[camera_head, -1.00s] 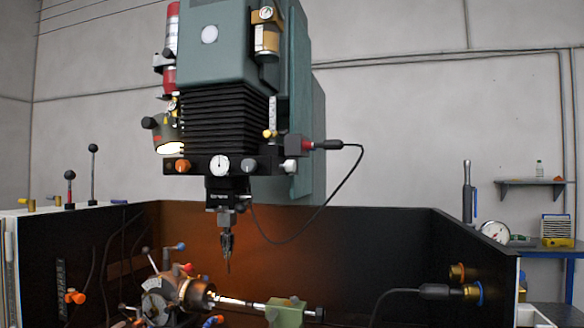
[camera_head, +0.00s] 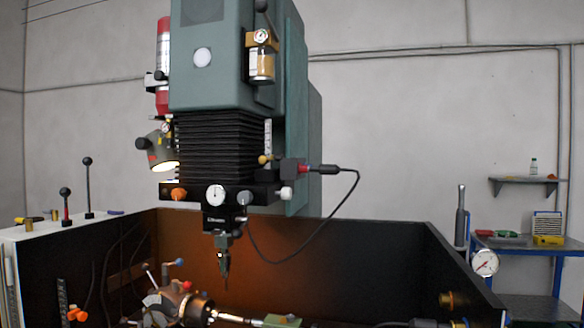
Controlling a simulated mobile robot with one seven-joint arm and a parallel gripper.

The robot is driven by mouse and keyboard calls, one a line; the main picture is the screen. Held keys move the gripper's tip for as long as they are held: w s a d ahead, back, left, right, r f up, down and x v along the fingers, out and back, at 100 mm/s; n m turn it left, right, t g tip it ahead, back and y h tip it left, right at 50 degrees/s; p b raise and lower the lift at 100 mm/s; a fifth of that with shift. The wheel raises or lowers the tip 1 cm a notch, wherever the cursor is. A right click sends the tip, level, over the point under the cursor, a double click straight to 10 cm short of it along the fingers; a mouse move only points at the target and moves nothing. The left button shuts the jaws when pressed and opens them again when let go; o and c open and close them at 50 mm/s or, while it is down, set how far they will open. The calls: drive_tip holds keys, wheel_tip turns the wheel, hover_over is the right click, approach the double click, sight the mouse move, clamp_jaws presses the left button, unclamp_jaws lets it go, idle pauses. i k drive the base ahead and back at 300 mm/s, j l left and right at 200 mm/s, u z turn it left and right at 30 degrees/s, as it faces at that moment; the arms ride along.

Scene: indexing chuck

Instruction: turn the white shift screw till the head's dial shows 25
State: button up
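The machine's green head (camera_head: 205,90) stands over the dark enclosure. On the black bar under its bellows is a round white dial (camera_head: 215,194) with a dark pointer; its figures are too small to read. A small white knob (camera_head: 287,193) sticks out at the bar's right end and looks like the white shift screw. A grey knob (camera_head: 245,197) sits between dial and white knob, and an orange knob (camera_head: 179,193) is left of the dial. My gripper is not in view.
A black cable (camera_head: 352,195) loops from a red-and-black plug right of the head down behind the bar. The spindle tool (camera_head: 225,265) hangs above the chuck (camera_head: 190,306). Levers (camera_head: 87,185) rise at left; a gauge (camera_head: 484,263) stands at right. Air right of the white knob is clear apart from the cable.

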sight(286, 193)
drive_tip(key=i+l+z, duration=0.1)
drive_tip(key=l, duration=0.3)
drive_tip(key=i+l+z, duration=0.1)
drive_tip(key=l, duration=0.35)
drive_tip(key=i+l+z, duration=0.15)
drive_tip(key=i+l, duration=0.3)
drive_tip(key=i, duration=0.2)
